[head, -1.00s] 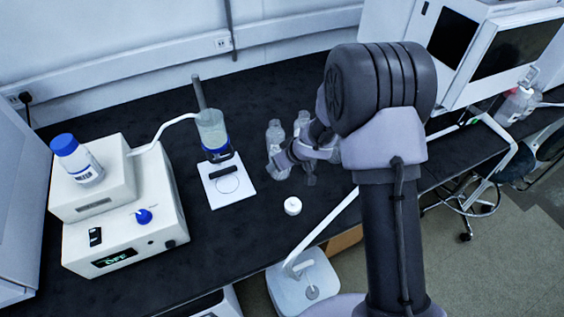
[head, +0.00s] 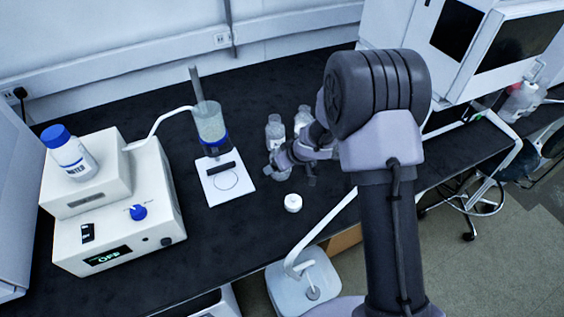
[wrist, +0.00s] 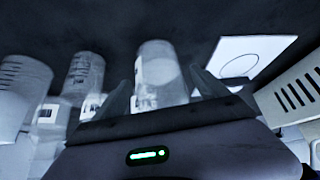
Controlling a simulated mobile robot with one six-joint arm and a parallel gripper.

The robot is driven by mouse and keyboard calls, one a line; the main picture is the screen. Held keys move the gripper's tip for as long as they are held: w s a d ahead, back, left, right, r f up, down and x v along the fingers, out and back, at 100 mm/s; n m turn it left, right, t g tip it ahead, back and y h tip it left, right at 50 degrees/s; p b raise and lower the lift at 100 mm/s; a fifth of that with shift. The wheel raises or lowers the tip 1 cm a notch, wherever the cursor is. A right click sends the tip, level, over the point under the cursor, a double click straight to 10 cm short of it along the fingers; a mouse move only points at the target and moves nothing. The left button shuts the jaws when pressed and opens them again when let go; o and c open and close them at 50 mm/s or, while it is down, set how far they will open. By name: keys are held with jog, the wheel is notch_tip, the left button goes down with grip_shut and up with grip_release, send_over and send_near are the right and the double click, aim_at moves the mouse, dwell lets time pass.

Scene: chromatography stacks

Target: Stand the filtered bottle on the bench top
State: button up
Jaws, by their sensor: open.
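In the wrist view a clear bottle (wrist: 158,72) with a pale label lies between the two fingers of my open gripper (wrist: 163,92). Its lower part is hidden by the gripper body, and I cannot tell whether the fingers touch it. In the head view my gripper (head: 294,168) is low over the black bench top (head: 245,255), beside clear uncapped bottles (head: 275,130) (head: 303,117). My arm hides part of this group. I cannot tell which bottle is the filtered one.
A white pump (head: 120,235) shows OFF and bears a blue-capped bottle (head: 70,155). A white cap (head: 293,202) lies near the front edge. An instrument (head: 490,50) stands right.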

jog(key=s+d+r+m+t+h+p, duration=0.1)
jog(key=s+d+r+m+h+p, duration=0.15)
jog(key=d+r, duration=0.45)
jog(key=s+d+r+m+t+h+p, duration=0.1)
jog(key=s+d+r+p, duration=0.15)
jog(key=r, duration=0.95)
jog(key=s+d+r+m+t+h+p, duration=0.15)
jog(key=s+d+r, duration=0.25)
jog(key=r, duration=0.5)
jog(key=s+d+r+m+g, duration=0.15)
jog(key=s+r+m, duration=0.4)
jog(key=s, duration=0.75)
jog(key=s+a+r+g+y, duration=0.1)
jog(key=s+a+y, duration=0.2)
jog(key=s+a, duration=0.4)
jog(key=s, duration=0.3)
jog(key=shift+s+r+m+g, duration=0.3)
jog(key=shift+s+r+m, duration=0.05)
jog(key=shift+f+b, duration=1)
jog(key=shift+f, duration=0.15)
